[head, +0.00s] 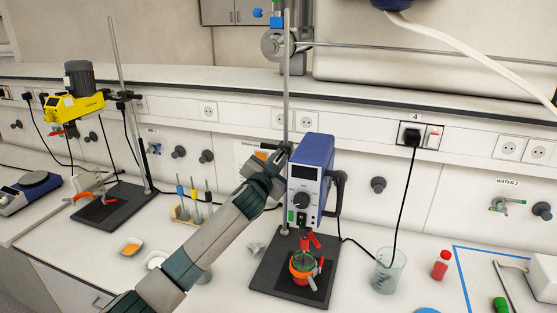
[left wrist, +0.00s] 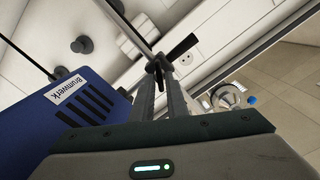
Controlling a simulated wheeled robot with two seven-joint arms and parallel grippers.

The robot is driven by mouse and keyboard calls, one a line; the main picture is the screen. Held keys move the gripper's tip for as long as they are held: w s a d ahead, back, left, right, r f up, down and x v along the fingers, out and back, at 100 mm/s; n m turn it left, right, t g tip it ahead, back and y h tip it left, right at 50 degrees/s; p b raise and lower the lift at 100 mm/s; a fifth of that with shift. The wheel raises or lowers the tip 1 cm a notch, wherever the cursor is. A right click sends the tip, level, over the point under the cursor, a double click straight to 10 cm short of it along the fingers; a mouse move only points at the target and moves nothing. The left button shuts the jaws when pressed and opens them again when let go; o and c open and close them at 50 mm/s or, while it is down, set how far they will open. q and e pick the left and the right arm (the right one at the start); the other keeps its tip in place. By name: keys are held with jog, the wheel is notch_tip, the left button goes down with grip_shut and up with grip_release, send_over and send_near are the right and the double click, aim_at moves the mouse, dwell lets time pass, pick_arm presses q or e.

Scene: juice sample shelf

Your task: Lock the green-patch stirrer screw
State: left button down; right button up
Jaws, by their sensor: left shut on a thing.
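The blue stirrer (head: 312,178) with a green patch (head: 291,216) hangs on an upright metal rod (head: 286,100) above a black base plate. It also shows at the left of the left wrist view (left wrist: 62,85). My left gripper (head: 277,158) reaches up to the clamp at the rod, beside the stirrer's upper left. In the left wrist view my left gripper (left wrist: 160,66) is shut on the black screw (left wrist: 183,46), whose dark handle sticks out beyond the fingertips. The fingers hide part of the screw. My right gripper is in neither view.
A yellow stirrer (head: 75,105) stands on its own rod at the left. A red-orange vessel (head: 302,270) sits under the blue stirrer. A glass beaker (head: 388,271) and a red bottle (head: 440,265) stand to the right. A tube rack (head: 180,213) is behind my left arm.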

pick_arm(q)
jog(key=m, duration=0.5)
jog(key=shift+f+m, duration=0.15)
jog(key=shift+m, duration=0.15)
jog(key=m+p, duration=0.1)
jog(key=m, duration=0.4)
jog(key=shift+f+m, duration=0.15)
jog(key=shift+m, duration=0.25)
jog(key=shift+d, duration=0.1)
jog(key=c, duration=1.8)
grip_release()
jog(key=shift+s, duration=0.15)
jog(key=b+v, duration=0.6)
jog(key=v, duration=1.1)
